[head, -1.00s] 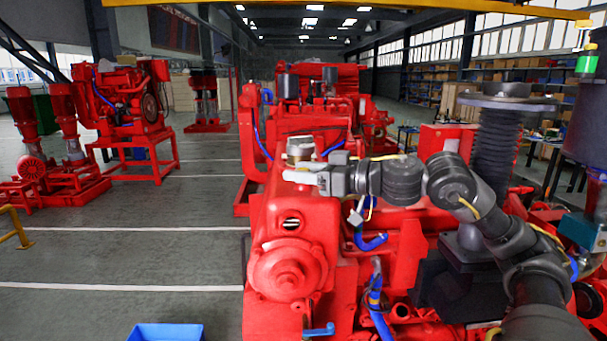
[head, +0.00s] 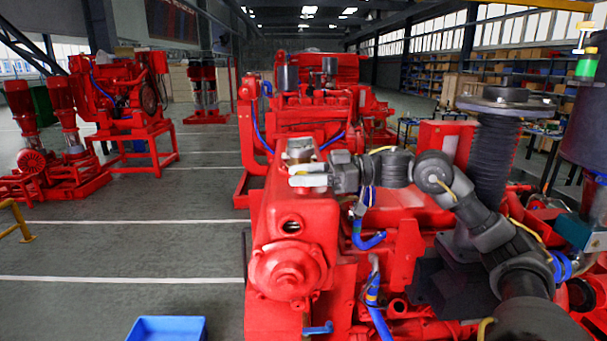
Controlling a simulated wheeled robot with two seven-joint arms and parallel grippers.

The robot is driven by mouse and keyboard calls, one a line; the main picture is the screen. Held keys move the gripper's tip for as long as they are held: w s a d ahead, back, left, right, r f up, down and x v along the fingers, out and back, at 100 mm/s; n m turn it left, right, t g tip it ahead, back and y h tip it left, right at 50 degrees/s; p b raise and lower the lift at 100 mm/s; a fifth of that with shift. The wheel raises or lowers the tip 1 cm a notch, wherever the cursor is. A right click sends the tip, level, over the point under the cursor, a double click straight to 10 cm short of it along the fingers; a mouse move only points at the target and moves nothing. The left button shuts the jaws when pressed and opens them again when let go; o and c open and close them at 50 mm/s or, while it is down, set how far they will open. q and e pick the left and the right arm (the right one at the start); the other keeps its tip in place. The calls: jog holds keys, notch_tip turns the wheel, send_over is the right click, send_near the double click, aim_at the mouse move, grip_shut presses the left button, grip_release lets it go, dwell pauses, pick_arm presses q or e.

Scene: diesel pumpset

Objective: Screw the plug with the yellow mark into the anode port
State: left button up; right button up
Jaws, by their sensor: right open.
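My right gripper (head: 308,175) reaches in from the right, above the front of the red engine (head: 345,212). Its pale fingers point left and are apart, with nothing visible between them. They are just below or in front of a silver cap (head: 299,150) on top of the engine; I cannot tell if they touch it. A round, dark port (head: 291,225) on the engine's red front housing sits below the gripper, and it may be the anode port. I cannot make out a plug with a yellow mark. My left gripper is out of view.
A blue bin (head: 167,329) is on the floor at the bottom. Blue hoses (head: 370,238) hang right of the front housing. A dark ribbed column (head: 493,155) rises at right. Open floor (head: 130,250) lies left of the engine.

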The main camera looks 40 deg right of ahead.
grip_shut()
jog(key=m+t+h+b, duration=0.2)
jog(key=shift+s+a+f+b, duration=0.1)
jog(key=shift+a+f+b, duration=0.05)
jog(key=shift+f+b, duration=0.2)
jog(key=shift+r+m+t+h, duration=0.2)
jog(key=shift+m+t+h, duration=0.3)
jog(key=shift+t, duration=0.2)
jog(key=shift+r+m+t+h, duration=0.15)
jog(key=shift+m+t+h, duration=0.35)
jog(key=shift+h, duration=0.3)
jog(key=shift+m+t+h, duration=0.3)
jog(key=shift+m+h, duration=0.2)
jog(key=shift+m+h+p, duration=0.3)
jog(key=shift+h+p, duration=0.1)
jog(key=shift+p, duration=0.15)
jog(key=shift+t+h, duration=0.3)
